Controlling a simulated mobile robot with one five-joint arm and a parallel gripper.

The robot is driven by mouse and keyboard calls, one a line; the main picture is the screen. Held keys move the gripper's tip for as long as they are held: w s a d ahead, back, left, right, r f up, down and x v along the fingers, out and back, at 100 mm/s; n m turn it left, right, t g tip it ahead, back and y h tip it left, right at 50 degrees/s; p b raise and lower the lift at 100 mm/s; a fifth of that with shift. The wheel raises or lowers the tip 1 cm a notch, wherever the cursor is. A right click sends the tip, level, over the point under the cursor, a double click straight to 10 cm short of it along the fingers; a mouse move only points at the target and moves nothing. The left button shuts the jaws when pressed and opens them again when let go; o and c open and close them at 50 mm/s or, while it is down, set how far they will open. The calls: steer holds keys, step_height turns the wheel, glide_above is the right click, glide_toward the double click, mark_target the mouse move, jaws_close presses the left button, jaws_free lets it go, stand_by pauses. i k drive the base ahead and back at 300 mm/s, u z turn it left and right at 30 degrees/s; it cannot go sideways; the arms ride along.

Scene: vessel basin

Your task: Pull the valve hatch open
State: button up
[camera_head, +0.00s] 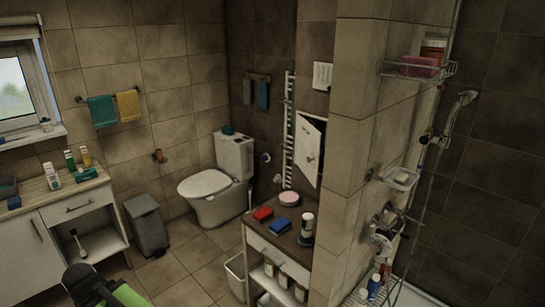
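The valve hatch (308,150) is a small white door in the dark tiled wall, right of the toilet and behind the tiled partition. It stands ajar, with a dark gap showing along its top and right side. A small handle or knob shows on its face. What is behind the hatch is too dark to make out. A green and black part of my own arm shows at the bottom left, far from the hatch. My gripper's fingers cannot be seen.
A shelf unit (262,243) with small items on top stands in front of the hatch wall. A towel radiator (289,130) is left of the hatch. The toilet (215,185), a grey bin (147,226) and the tiled partition (357,130) bound some clear floor.

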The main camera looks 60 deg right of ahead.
mark_target(308, 148)
steer(key=z, duration=0.05)
steer(key=i, duration=1.2)
steer(key=z, duration=0.5)
